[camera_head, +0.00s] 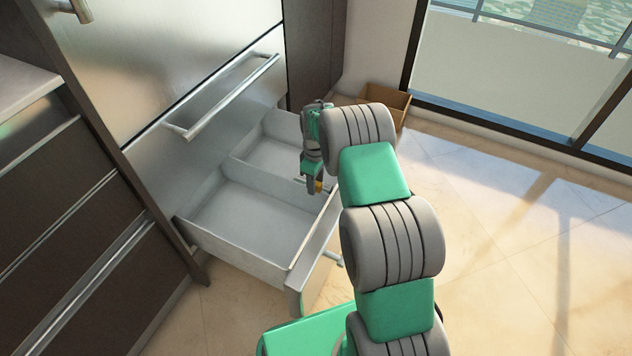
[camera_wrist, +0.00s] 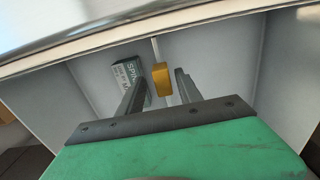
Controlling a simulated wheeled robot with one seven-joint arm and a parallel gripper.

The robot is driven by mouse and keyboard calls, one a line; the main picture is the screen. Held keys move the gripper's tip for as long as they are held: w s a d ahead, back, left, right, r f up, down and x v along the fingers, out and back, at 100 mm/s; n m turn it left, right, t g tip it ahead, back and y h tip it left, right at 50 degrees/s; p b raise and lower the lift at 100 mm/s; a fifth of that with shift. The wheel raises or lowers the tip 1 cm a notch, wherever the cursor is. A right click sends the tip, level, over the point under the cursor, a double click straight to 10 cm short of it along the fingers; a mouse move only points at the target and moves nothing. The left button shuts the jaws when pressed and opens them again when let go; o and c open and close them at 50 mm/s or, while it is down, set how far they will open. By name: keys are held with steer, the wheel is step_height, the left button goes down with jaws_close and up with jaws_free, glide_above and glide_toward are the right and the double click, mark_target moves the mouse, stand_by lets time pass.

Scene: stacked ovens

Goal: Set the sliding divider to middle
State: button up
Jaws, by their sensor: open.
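The pulled-out drawer (camera_head: 290,285) is pale inside and split by a thin white divider (camera_head: 262,172), with a larger compartment nearer the camera and a smaller one farther away. The divider also shows as a thin upright edge in the wrist view (camera_wrist: 155,50). An orange block-like tab (camera_wrist: 162,79) appears at the divider, and a bit of it shows in the head view (camera_head: 319,186). My gripper (camera_head: 315,183) is over the drawer near its front end. In the wrist view my gripper (camera_wrist: 160,82) is open, its fingers either side of the tab; contact is unclear.
A grey-green printed box (camera_wrist: 128,79) lies beside the divider, partly behind the left finger. The steel door above has a long bar handle (camera_head: 225,98). A brown open box (camera_head: 388,97) stands on the floor beyond. The tiled floor at right is clear.

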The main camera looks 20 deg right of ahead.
step_height(320, 180, up, 8)
steer(key=p, duration=0.3)
steer(key=shift+f, duration=0.1)
steer(key=s+a+r+m+p, duration=0.1)
steer(key=s+r+p, duration=0.3)
steer(key=r, duration=0.6)
steer(key=s+a+r+m+t+p, duration=0.1)
steer(key=s+a+r+p, duration=0.1)
steer(key=r+p, duration=0.65)
steer(key=s+a+r+m+p, duration=0.1)
steer(key=s+r+m+p, duration=0.15)
steer(key=r, duration=0.95)
steer(key=s+a+r+m+t+p, duration=0.1)
steer(key=s+r+m+p, duration=0.1)
steer(key=s+r+p, duration=0.6)
steer(key=s+a+r+m+t+p, duration=0.1)
steer(key=s+a+r+m+p, duration=0.1)
steer(key=s+r+p, duration=0.6)
steer(key=v, duration=0.6)
steer(key=shift+s+a, duration=0.2)
steer(key=shift+s, duration=0.1)
